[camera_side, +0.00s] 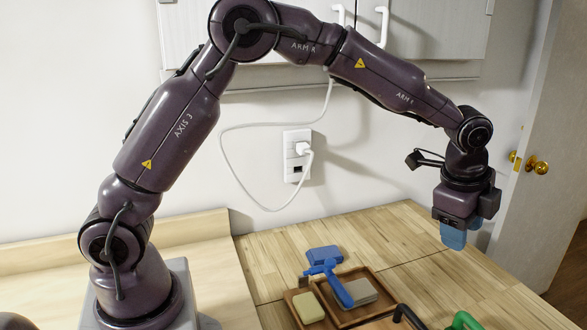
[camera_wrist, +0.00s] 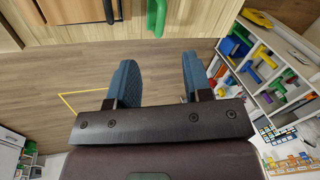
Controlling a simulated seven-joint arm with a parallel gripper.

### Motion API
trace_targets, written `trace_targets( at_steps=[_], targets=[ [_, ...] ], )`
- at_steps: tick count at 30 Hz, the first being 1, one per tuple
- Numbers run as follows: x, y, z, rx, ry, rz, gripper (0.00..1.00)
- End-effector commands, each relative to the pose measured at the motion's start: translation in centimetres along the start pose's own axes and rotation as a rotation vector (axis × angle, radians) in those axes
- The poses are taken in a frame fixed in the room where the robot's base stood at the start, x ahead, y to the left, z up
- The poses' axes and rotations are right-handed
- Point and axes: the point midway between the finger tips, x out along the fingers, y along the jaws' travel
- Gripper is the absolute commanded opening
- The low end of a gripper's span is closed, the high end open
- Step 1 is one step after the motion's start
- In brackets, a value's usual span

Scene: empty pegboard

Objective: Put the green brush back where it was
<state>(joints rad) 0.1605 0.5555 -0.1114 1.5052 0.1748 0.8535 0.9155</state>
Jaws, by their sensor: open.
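A green curved handle, which looks like part of the green brush (camera_side: 465,320), shows at the bottom edge of the side view. In the wrist view the green handle (camera_wrist: 157,15) is cut off at the top edge, on the wooden table; its bristles are out of sight. My gripper (camera_side: 453,238) is raised at the right, beyond the table's far right edge in the side view. Its two blue fingers are apart with nothing between them in the wrist view (camera_wrist: 158,75). The gripper is clear of the green handle.
A wooden tray (camera_side: 372,277) holds a yellowish sponge (camera_side: 308,307) and a grey block (camera_side: 360,291). A blue brush (camera_side: 340,290) lies across it. A black handle (camera_side: 405,314) is beside the green one. A shelf (camera_wrist: 262,98) with several colored tools stands at the right in the wrist view.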

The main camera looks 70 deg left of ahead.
Motion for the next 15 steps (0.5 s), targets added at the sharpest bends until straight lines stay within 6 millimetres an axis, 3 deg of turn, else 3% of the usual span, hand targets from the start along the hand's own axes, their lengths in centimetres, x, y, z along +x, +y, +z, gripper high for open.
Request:
trace_targets(
  at_steps=[1, 6, 10, 15],
  targets=[
    [-3.1, 0.6, 1.6, -0.086, 0.005, -0.025, 0.46],
    [-10.2, 4.1, 6.4, -0.381, 0.03, -0.077, 0.46],
    [-14.2, 8.0, 10.1, -0.613, 0.064, -0.111, 0.46],
    [-16.9, 13.9, 14.4, -0.91, 0.124, -0.14, 0.46]
  ],
)
